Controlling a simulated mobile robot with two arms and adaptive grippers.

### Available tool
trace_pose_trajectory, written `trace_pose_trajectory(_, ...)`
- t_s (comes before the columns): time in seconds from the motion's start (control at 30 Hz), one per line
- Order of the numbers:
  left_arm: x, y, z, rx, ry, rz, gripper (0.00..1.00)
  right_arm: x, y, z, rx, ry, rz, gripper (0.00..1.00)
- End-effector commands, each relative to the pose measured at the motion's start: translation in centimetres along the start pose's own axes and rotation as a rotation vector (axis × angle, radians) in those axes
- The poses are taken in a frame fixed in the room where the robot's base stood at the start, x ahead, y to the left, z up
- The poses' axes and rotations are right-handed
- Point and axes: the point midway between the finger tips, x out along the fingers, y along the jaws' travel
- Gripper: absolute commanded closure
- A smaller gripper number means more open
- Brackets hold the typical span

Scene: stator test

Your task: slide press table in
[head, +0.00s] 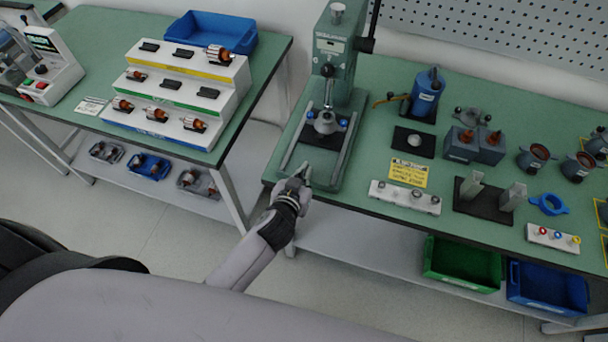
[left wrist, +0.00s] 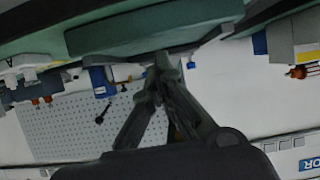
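The green press (head: 338,65) stands at the left end of the right bench. Its press table (head: 325,122) is a small metal fixture with blue knobs at its sides, between two metal rails on the press base (head: 318,172). It sits under the press head, close to the column. My left gripper (head: 304,174) is at the front edge of the press base, in front of the table and apart from it. In the left wrist view, the fingertips (left wrist: 163,62) come together with nothing visible between them, close to the green base edge. Whether they touch it is unclear. My right gripper is not visible.
A stepped rack of rotors (head: 178,90) stands on the left bench. A floor gap separates the benches.

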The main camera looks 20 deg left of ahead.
Motion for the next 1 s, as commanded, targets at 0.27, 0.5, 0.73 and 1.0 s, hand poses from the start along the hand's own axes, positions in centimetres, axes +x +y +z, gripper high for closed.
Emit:
trace_pose_trajectory(0.27,0.4,0.0,-0.2,0.0,0.001,0.0,1.0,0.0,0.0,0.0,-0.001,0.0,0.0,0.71)
trace_pose_trajectory(0.5,1.0,0.0,-0.5,-0.001,0.001,0.0,1.0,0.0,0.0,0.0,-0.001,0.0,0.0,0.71)
trace_pose_trajectory(0.73,1.7,0.0,-0.8,0.0,0.001,0.0,1.0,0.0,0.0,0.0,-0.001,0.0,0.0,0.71)
trace_pose_trajectory(1.0,2.0,0.0,-1.0,-0.001,0.001,0.0,1.0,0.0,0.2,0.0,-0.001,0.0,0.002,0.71)
